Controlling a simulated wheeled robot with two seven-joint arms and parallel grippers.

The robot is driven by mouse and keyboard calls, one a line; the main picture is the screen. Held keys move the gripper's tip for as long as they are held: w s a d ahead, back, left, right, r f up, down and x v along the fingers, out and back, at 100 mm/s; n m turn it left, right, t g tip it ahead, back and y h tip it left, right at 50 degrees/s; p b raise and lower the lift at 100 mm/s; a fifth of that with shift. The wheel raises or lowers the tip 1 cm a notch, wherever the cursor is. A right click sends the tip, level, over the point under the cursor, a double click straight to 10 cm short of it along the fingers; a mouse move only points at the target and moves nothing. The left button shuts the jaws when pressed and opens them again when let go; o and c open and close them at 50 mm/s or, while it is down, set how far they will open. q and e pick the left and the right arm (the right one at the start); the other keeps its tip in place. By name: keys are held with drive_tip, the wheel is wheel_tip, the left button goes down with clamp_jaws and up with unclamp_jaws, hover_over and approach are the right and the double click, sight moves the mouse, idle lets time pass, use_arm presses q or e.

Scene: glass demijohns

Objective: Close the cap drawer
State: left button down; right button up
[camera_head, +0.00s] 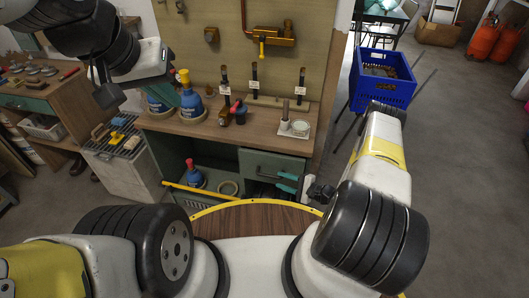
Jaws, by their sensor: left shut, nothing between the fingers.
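No drawer in the head view is marked as the cap drawer, and I cannot tell which one it is. A green drawer-like front (272,163) is under the right end of the wooden workbench (260,138). Another green front (27,103) is on the bench at the far left, which has several small round pieces on top. I cannot tell how far either is pulled out.
Blue bottles (190,102) and small tools stand on the workbench. A grey box (118,150) with things on top stands left of it. A yellow bar (222,195) crosses the open lower shelf.

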sight(272, 177)
drive_tip(key=x, duration=0.7)
drive_tip(key=shift+w+a, duration=0.15)
drive_tip(key=shift+a, duration=0.1)
clamp_jaws()
idle(1.1)
